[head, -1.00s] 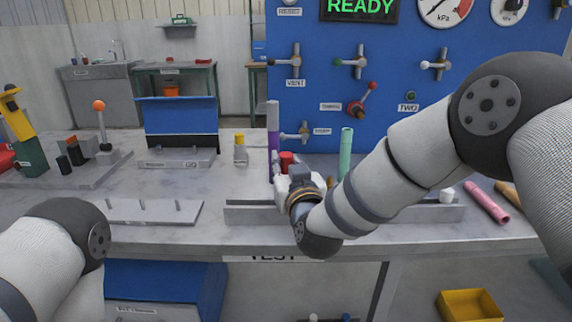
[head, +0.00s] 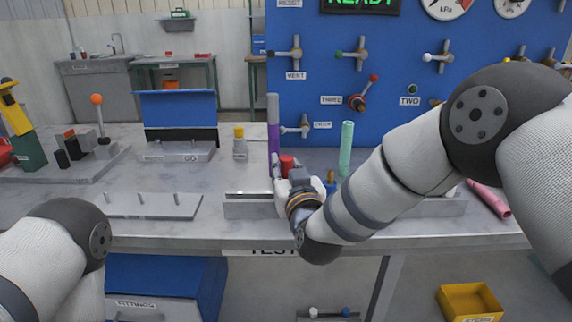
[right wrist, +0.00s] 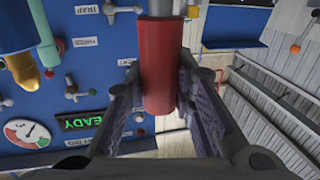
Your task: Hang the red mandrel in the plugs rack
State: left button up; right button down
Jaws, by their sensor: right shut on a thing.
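The red mandrel (right wrist: 160,65) is between the fingers of my right gripper (right wrist: 165,105), which is shut on it. In the right wrist view a grey metal shank continues from it past the top edge. In the head view a small red end (head: 287,164) shows just above my right gripper (head: 287,182); the hand hides the rest. The gripper is over the grey long-walled holder (head: 247,207) at the table's front. No readable label marks the plugs rack, so I cannot tell which holder it is. My left gripper is out of view; only its arm shows.
A purple-and-grey upright tube (head: 273,135) stands close behind the right gripper, and a teal tube (head: 346,148) to its right. A low plate with pegs (head: 150,207) lies left. The blue panel (head: 300,80) with valves rises behind. A pink tube (head: 488,199) lies right.

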jog(key=shift+f, duration=1.1)
jog(key=c, duration=1.3)
grip_release()
jog(key=v, duration=1.2)
